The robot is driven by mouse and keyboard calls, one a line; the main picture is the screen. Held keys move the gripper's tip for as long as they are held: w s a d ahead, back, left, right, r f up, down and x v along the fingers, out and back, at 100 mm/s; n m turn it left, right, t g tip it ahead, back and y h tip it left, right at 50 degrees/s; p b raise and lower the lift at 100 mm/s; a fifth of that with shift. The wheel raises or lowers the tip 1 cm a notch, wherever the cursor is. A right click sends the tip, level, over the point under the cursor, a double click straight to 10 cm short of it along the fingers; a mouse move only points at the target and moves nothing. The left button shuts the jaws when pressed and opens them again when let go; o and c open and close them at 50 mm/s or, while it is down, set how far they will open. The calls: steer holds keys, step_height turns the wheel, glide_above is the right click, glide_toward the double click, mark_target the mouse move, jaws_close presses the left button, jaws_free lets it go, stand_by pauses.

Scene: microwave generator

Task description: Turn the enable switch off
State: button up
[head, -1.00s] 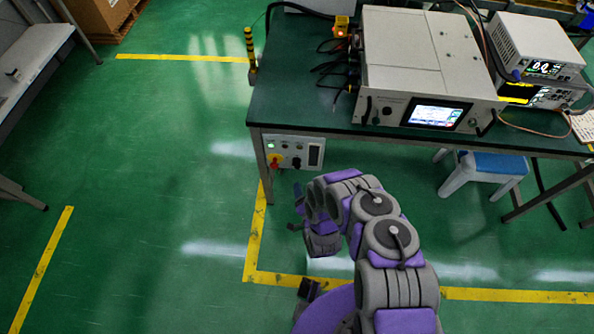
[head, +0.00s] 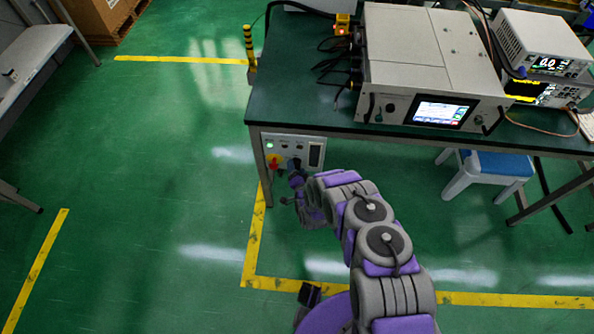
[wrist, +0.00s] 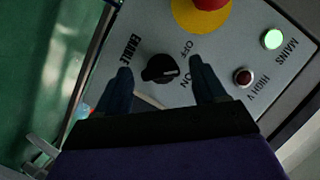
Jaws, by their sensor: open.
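The enable switch (wrist: 160,68) is a black rotary knob on a grey panel, with ENABLE, OFF and ON printed around it. The panel is tilted in the wrist view. I cannot tell for certain whether the knob points at OFF or ON. My gripper (wrist: 160,64) is open, with one dark finger on each side of the knob in the picture; I see no clear contact. In the head view my gripper (head: 293,182) is just in front of the control panel (head: 315,140) under the table's left end and partly covers the knob.
A red emergency button on a yellow base (wrist: 205,10) is beside the switch. A lit green MAINS lamp (wrist: 272,39) and a dark red HIGH V lamp (wrist: 242,77) are near it. The table (head: 290,105) bears a generator (head: 425,70). A blue stool (head: 490,165) stands at right.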

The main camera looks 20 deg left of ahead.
steer(key=c, duration=1.1)
steer(key=shift+o, duration=0.2)
steer(key=shift+r+p, duration=0.1)
steer(key=shift+p, duration=0.3)
steer(key=shift+r+n+h+p, duration=0.1)
steer(key=shift+n+h+p, duration=0.3)
steer(key=shift+n+p, duration=0.2)
steer(key=shift+s+a+n+h+p, duration=0.15)
steer(key=shift+n+h+p, duration=0.2)
steer(key=shift+n+h, duration=0.85)
steer(key=shift+a+n+h+p, duration=0.25)
steer(key=shift+n+h, duration=0.45)
steer(key=shift+n, duration=0.9)
steer(key=shift+d, duration=0.1)
